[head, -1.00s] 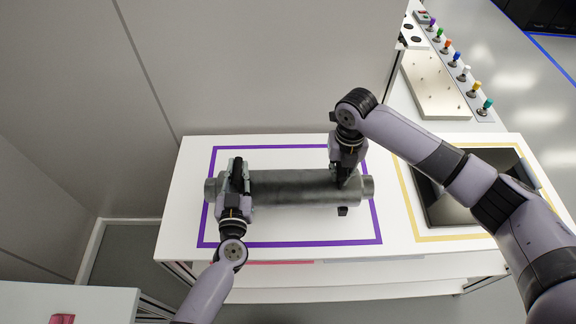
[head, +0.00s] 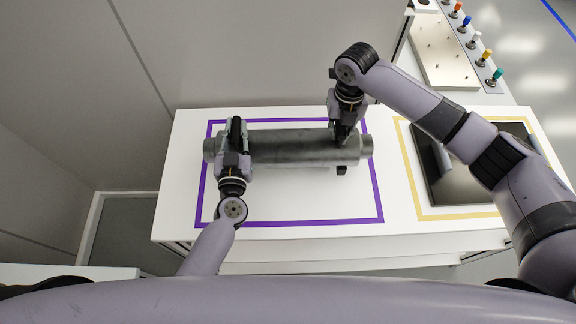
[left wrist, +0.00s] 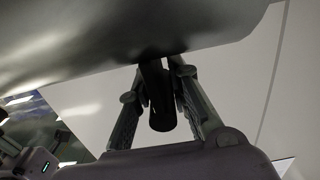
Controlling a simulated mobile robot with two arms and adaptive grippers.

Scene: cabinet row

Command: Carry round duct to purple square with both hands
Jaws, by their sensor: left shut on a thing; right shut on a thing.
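The round duct (head: 290,147) is a grey cylinder lying lengthwise left to right over the back part of the purple square (head: 377,205) on the white table. My left gripper (head: 236,140) is shut on the duct near its left end. My right gripper (head: 343,138) is shut on it near its right end. In the left wrist view the duct (left wrist: 120,35) fills the top, with my left gripper's fingers (left wrist: 160,85) at its underside and a dark handle-like part between them. I cannot tell whether the duct touches the table.
A yellow square (head: 412,175) with a dark flat panel (head: 470,180) lies to the right on the same table. A grey wall (head: 240,60) stands close behind. A metal plate (head: 440,55) and several coloured knobs are at the back right. The front of the purple square is bare.

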